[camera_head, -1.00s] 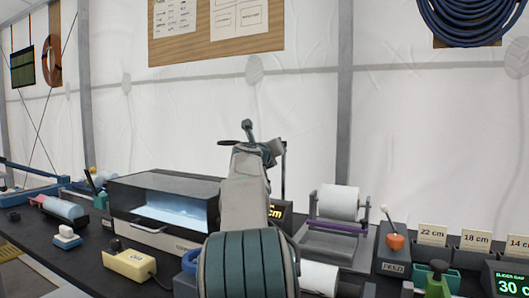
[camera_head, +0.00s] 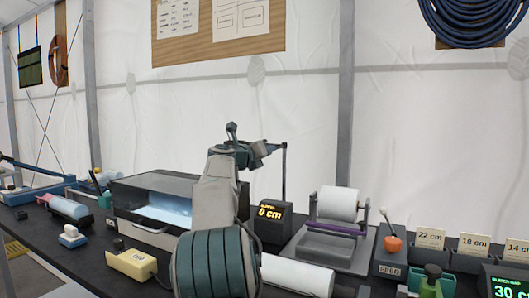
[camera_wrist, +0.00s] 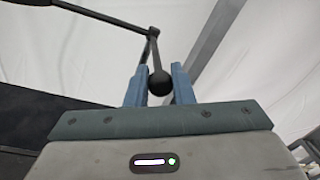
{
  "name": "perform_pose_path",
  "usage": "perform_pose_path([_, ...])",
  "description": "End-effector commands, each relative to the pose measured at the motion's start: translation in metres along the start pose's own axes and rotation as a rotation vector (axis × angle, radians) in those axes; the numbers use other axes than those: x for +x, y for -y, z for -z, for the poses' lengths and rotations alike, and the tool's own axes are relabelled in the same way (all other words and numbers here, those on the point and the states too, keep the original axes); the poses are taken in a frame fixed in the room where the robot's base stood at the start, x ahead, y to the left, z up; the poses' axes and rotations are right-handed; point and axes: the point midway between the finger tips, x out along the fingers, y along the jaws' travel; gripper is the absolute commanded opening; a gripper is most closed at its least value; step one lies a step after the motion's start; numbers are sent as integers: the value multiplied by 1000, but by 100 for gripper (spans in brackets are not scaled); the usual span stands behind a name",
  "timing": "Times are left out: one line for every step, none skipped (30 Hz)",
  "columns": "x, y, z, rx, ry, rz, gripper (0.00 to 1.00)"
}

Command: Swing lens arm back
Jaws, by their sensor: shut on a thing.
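The lens arm (camera_wrist: 105,17) is a thin dark rod. In the wrist view it crosses the top left and joins a short rod ending in a round dark knob (camera_wrist: 159,84). The knob sits between the two blue fingers of my gripper (camera_wrist: 159,88), which is shut on it. In the head view my gripper (camera_head: 262,151) is beside the top of a thin dark upright post (camera_head: 284,175). The lens end of the arm cannot be made out; my own arm covers part of the area.
A dark box with a lit window (camera_head: 165,205) stands left of my arm. A small display (camera_head: 271,220) is by the post. A white roll on a stand (camera_head: 338,204), a lying white roll (camera_head: 297,275) and labelled cards (camera_head: 430,238) are to the right.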

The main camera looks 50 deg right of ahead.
Motion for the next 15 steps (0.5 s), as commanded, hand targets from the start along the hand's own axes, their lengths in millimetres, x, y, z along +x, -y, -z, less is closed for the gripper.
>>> perform_pose_path([-1, 0, -2, 1, 5, -3, 27])
perform_pose_path([-1, 0, -2, 1, 5, -3, 35])
perform_pose_path([-1, 0, -2, 0, 5, -3, 43])
perform_pose_path([-1, -1, -2, 0, 5, -3, 43])
perform_pose_path([-1, -1, -2, 0, 4, -3, 43])
perform_pose_path([-1, -1, -2, 0, 4, -3, 43])
perform_pose_path([-1, -1, -2, 0, 4, -3, 43])
perform_pose_path([-1, -1, -2, 0, 4, -3, 43])
perform_pose_path([-1, -1, -2, 0, 4, -3, 43])
perform_pose_path([-1, -1, -2, 0, 4, -3, 43])
perform_pose_path([-1, -1, -1, 0, 3, -3, 43])
perform_pose_path([-2, -1, -1, 0, 3, -3, 43])
perform_pose_path([-3, -1, -1, 0, 3, -4, 43])
perform_pose_path([-5, -1, -1, 1, 3, -4, 43])
perform_pose_path([-8, -1, -1, 1, 3, -4, 43])
